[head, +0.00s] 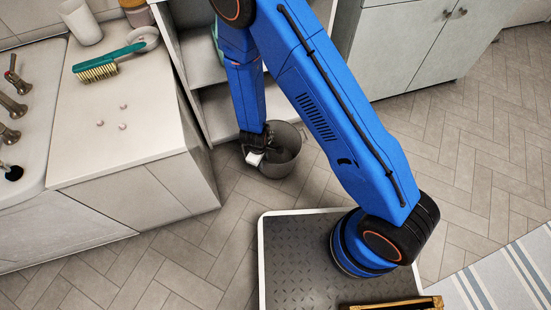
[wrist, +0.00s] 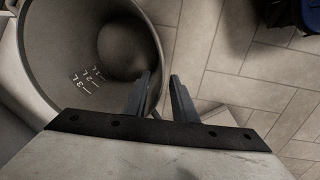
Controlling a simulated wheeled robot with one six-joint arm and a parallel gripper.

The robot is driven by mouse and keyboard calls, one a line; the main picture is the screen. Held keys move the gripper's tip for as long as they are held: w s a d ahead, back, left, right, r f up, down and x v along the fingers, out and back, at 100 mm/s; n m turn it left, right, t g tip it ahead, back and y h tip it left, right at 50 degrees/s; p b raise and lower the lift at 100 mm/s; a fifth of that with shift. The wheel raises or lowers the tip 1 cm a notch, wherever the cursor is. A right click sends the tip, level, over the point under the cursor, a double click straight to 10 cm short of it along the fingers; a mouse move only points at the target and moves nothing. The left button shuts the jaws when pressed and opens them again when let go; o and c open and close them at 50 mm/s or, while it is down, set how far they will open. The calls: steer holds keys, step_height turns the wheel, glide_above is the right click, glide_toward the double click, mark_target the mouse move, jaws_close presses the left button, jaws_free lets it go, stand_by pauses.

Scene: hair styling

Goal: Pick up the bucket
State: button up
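The grey bucket (head: 287,163) stands upright on the tiled floor, beside the end of the white counter. In the wrist view the bucket (wrist: 62,45) fills the upper left, and I look into its empty inside with white litre marks. My gripper (head: 256,158) is at the bucket's left rim in the head view. In the wrist view my gripper (wrist: 160,95) is open, with a gap between its two dark fingers. The left finger overlaps the bucket's inside and the right finger is outside it. The rim appears between them; I cannot tell whether either finger touches it.
The white counter (head: 130,140) at the left holds a teal brush (head: 108,62), a white cup (head: 80,22) and small pale beads. An open shelf (head: 205,60) stands behind the bucket. A cabinet (head: 405,45) is at the back right. Tiled floor (head: 470,140) is clear at the right.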

steer(key=shift+w+d+f, duration=0.1)
steer(key=shift+w+f, duration=0.05)
steer(key=shift+f, duration=0.9)
steer(key=shift+w+d+f, duration=0.1)
steer(key=shift+f, duration=0.95)
steer(key=shift+w+d+f, duration=0.1)
steer(key=shift+w+f, duration=0.05)
steer(key=shift+f, duration=0.9)
jaws_close()
